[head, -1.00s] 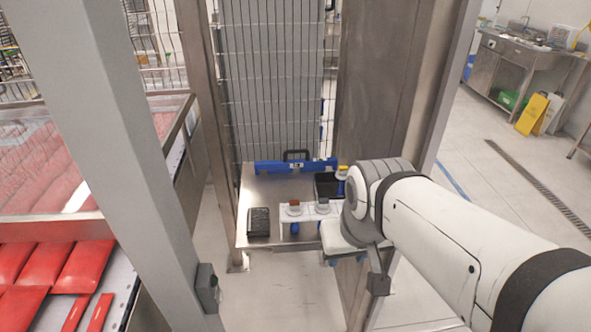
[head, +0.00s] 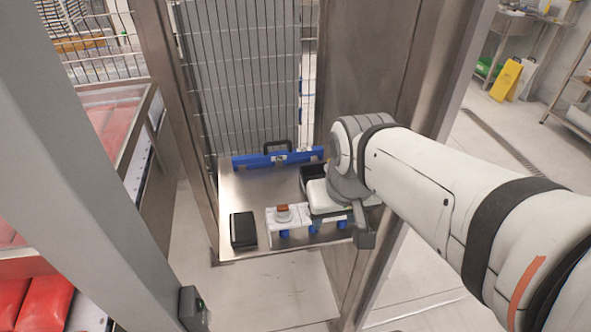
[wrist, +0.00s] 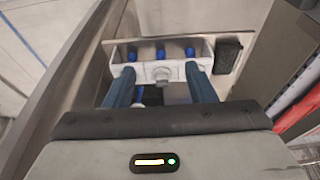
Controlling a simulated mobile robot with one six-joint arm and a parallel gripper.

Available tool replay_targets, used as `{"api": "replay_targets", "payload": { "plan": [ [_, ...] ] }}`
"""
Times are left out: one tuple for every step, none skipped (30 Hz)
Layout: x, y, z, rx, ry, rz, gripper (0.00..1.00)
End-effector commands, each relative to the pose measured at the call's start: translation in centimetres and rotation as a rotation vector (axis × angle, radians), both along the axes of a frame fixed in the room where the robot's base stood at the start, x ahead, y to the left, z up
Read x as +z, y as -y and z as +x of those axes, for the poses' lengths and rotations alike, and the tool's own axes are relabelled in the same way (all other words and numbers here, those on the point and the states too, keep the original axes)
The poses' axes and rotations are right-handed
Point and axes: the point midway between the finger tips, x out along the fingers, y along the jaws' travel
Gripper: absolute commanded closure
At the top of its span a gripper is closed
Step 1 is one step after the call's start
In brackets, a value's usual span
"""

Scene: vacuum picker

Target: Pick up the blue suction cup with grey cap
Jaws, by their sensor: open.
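In the wrist view my gripper (wrist: 159,82) is open, its two blue-grey fingers apart. A round grey cap (wrist: 161,74) shows between the fingers at the white rack (wrist: 148,46). Several blue suction cups hang below the rack; the middle one (wrist: 161,53) lines up with the grey cap. I cannot tell whether the fingers are level with the cap. In the head view the rack (head: 270,226) stands on the metal table, and an orange-brown cap (head: 283,209) is visible on it. My gripper body covers the rack's right part there, hiding the grey cap and the fingertips.
A black box (head: 242,229) sits left of the rack on the metal table (head: 238,187). A blue case with a handle (head: 254,160) lies along the back, and a black bin (head: 310,172) stands behind my gripper. Steel posts and a wire fence close off the sides.

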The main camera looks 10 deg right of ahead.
Motion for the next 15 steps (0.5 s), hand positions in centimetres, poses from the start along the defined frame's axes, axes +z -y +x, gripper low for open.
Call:
{"api": "replay_targets", "payload": {
  "plan": [
    [-0.1, 0.2, 0.9, -0.002, -0.019, 0.001, 0.49],
    [-0.1, 0.4, 1.5, -0.005, -0.032, 0.000, 0.49],
    [0.0, 0.5, 2.5, -0.006, -0.051, 0.002, 0.49],
    [-0.1, 0.5, 3.3, -0.006, -0.067, 0.002, 0.49],
    [-0.1, 0.5, 4.1, -0.006, -0.084, 0.002, 0.49],
    [-0.2, 0.4, 5.3, -0.005, -0.107, 0.001, 0.49],
    [-0.3, 0.4, 6.1, -0.005, -0.124, 0.002, 0.49],
    [-0.5, 0.4, 7.0, -0.004, -0.140, 0.002, 0.49],
    [-0.7, 0.4, 8.1, -0.004, -0.162, 0.002, 0.49],
    [-0.9, 0.3, 8.9, -0.004, -0.177, 0.002, 0.49],
    [-1.0, 0.3, 9.6, -0.004, -0.190, 0.002, 0.49],
    [-1.3, 0.3, 10.5, -0.004, -0.208, 0.002, 0.49],
    [-1.5, 0.2, 11.1, -0.004, -0.219, 0.002, 0.49],
    [-1.7, 0.2, 11.7, -0.004, -0.229, 0.002, 0.49],
    [-1.9, 0.2, 12.3, -0.003, -0.241, 0.002, 0.49]
  ]
}}
